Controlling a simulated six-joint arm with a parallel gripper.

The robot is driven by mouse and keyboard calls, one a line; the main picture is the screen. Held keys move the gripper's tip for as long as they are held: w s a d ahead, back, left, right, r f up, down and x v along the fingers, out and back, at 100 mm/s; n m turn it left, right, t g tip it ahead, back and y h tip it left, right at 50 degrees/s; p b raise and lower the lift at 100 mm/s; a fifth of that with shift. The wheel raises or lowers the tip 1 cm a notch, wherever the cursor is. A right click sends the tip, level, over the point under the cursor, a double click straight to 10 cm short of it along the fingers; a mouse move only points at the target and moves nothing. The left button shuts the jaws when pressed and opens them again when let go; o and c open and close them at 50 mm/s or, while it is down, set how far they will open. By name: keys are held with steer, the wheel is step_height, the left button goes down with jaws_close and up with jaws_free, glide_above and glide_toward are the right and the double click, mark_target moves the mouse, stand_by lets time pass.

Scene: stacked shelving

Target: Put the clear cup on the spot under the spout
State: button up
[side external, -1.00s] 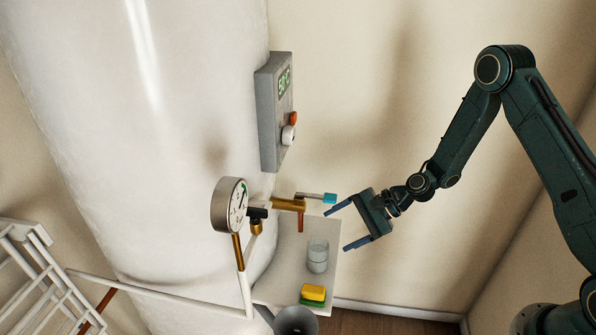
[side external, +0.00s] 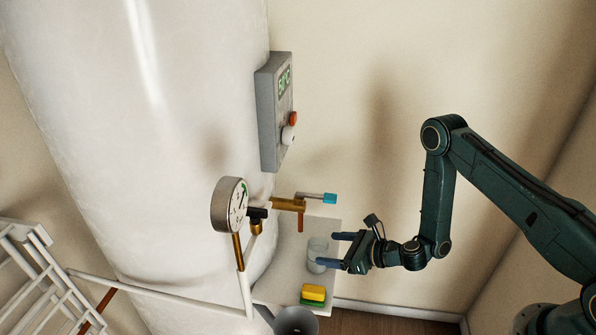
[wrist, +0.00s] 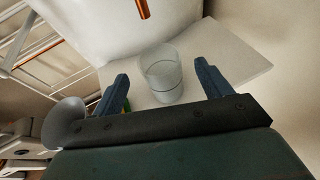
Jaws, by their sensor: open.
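The clear cup (side external: 316,250) stands upright on the pale shelf (side external: 283,288), a little in front of and to the right of the brass spout (side external: 300,222). In the wrist view the clear cup (wrist: 161,75) lies ahead, between my two blue fingers. My gripper (side external: 334,250) is open, with its fingertips at the cup's right side in the side view. In the wrist view my gripper (wrist: 160,78) has clear gaps to the cup on both sides. The spout's copper end (wrist: 143,9) shows at the top of the wrist view. The spot under the spout cannot be made out.
A yellow and green sponge (side external: 313,294) lies on the shelf near the cup. A grey funnel-like vessel (side external: 296,320) stands at the shelf's front. A round gauge (side external: 231,204) and a blue-handled valve (side external: 329,198) are close to the spout. The large white tank (side external: 130,150) fills the left.

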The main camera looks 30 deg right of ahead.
mark_target(309, 245)
steer(key=shift+w, duration=0.1)
steer(key=shift+x, duration=2.45)
steer(key=c, duration=1.1)
steer(key=shift+r, duration=0.1)
steer(key=shift+d+r, duration=0.1)
steer(key=shift+r, duration=0.3)
step_height(309, 245, up, 6)
steer(key=shift+f, duration=0.1)
steer(key=s+d, duration=1.4)
steer(key=shift+s, duration=0.15)
